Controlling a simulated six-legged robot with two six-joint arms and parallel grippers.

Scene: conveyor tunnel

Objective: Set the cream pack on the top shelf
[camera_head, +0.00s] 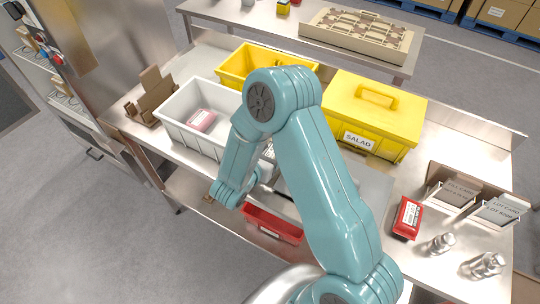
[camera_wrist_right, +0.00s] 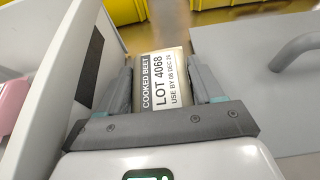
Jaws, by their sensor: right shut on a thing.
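My right gripper (camera_wrist_right: 160,92) is shut on a pack (camera_wrist_right: 163,78) with cream-tan edges. Its white label reads COOKED BEET, LOT 4068. In the head view my right arm covers most of this gripper and the pack. In the wrist view the pack is beside the wall of the white crate (camera_wrist_right: 42,75); I cannot tell whether it touches anything below. A rack with shelves (camera_head: 58,97) stands at the far left of the head view, only partly in frame. My left gripper is out of view.
The white crate (camera_head: 172,127) holds a pink pack (camera_head: 201,120). Behind are an open yellow crate (camera_head: 235,65) and a lidded yellow SALAD box (camera_head: 400,107). A red tray (camera_head: 272,224) sits low in front.

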